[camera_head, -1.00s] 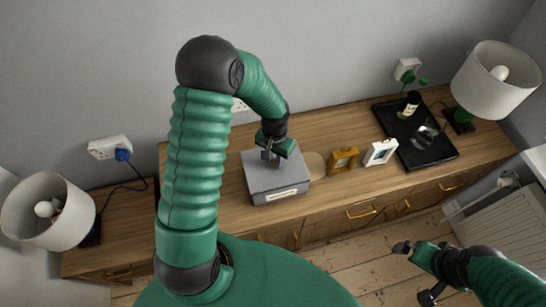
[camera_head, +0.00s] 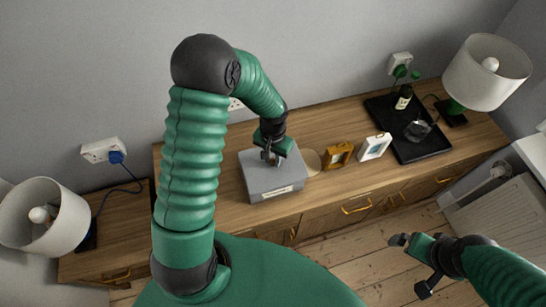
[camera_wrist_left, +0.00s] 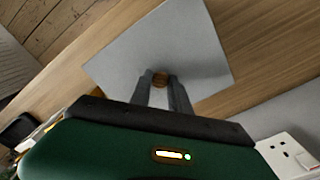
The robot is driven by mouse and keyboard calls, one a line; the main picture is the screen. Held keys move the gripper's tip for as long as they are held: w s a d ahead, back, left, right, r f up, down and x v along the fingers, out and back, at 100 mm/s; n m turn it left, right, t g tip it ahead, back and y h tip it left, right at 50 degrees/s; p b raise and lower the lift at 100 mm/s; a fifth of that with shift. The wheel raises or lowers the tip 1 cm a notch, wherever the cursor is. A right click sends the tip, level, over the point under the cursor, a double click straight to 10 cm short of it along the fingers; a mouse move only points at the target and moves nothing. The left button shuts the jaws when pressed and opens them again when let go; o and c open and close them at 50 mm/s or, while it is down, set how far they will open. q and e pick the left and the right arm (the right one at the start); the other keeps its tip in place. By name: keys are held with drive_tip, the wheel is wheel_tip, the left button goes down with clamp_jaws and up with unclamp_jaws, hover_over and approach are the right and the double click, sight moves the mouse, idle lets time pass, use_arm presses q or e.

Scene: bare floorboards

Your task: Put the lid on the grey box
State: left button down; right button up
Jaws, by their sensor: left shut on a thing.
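The grey box (camera_head: 277,191) stands on the wooden sideboard, with a pale label on its front. Its grey lid (camera_head: 252,163) lies over the top of the box; whether it is fully seated I cannot tell. The lid also fills the middle of the left wrist view (camera_wrist_left: 190,40). My left gripper (camera_head: 271,157) is above the lid and shut on its small brown knob (camera_wrist_left: 160,79). My right gripper (camera_head: 398,241) is at the lower right, over the floor and away from the box; its fingers are too small to read.
Right of the box are a round wooden piece (camera_head: 312,161), an orange frame (camera_head: 338,155), a white frame (camera_head: 374,146) and a black tray (camera_head: 424,150) with a bottle and a glass. Lamps stand at the left (camera_head: 45,220) and right (camera_head: 487,72). The sideboard left of the box is clear.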

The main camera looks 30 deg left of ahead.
use_arm(q)
drive_tip(key=shift+a+f, duration=0.1)
drive_tip(key=shift+a, duration=0.15)
drive_tip(key=shift+a+f, duration=0.25)
drive_tip(key=shift+f, duration=0.05)
idle(0.4)
drive_tip(key=c, duration=1.1)
unclamp_jaws()
drive_tip(key=shift+c, duration=0.2)
drive_tip(key=shift+o, duration=0.4)
drive_tip(key=o, duration=0.4)
wheel_tip(320, 180, up, 7)
drive_tip(key=p, duration=0.6)
